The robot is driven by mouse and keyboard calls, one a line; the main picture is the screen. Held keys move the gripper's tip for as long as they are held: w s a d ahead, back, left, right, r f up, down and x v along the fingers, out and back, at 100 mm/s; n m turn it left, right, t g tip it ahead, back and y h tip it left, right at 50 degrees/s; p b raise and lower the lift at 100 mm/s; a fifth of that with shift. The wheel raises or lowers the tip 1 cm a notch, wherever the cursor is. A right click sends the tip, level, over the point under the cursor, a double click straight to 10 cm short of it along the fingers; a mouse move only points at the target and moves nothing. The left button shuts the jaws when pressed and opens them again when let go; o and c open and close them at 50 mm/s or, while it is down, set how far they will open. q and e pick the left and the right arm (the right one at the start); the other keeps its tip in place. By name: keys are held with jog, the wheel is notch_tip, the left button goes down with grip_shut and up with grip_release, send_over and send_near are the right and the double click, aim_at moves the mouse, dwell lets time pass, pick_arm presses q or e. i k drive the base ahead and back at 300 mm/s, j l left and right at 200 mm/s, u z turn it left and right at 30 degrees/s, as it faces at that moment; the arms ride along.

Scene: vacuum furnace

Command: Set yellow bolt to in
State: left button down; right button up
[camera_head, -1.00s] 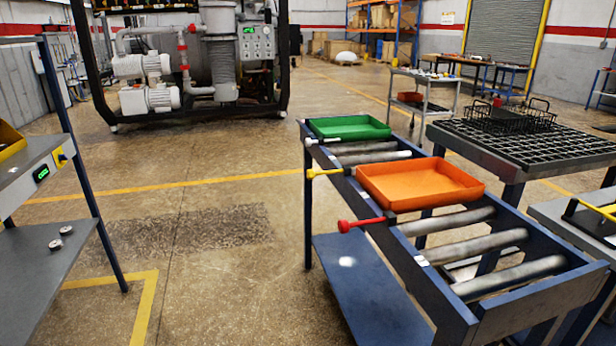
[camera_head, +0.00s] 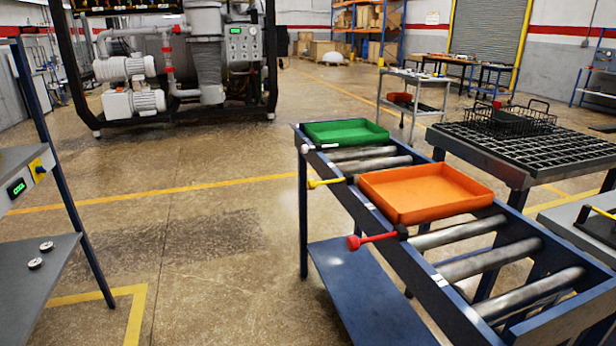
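The yellow bolt (camera_head: 326,182) sticks out from the left side rail of the blue roller stand (camera_head: 420,268), between a white bolt (camera_head: 318,148) and a red bolt (camera_head: 370,239). Its yellow rod and knob point left, out over the floor, and its inner end meets the rail beside the orange tray (camera_head: 424,192). The white and red bolts also stick out to the left. How far the yellow bolt's inner end reaches past the rail cannot be made out. Neither of my grippers is in view.
A green tray (camera_head: 346,132) sits on the far rollers. A black grid table (camera_head: 540,145) stands close on the right. A grey bench (camera_head: 38,262) stands at the left. The floor (camera_head: 200,240) between bench and roller stand is clear.

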aim_at(311, 185)
jog(key=i+j+z, duration=0.1)
jog(key=i+j, duration=0.65)
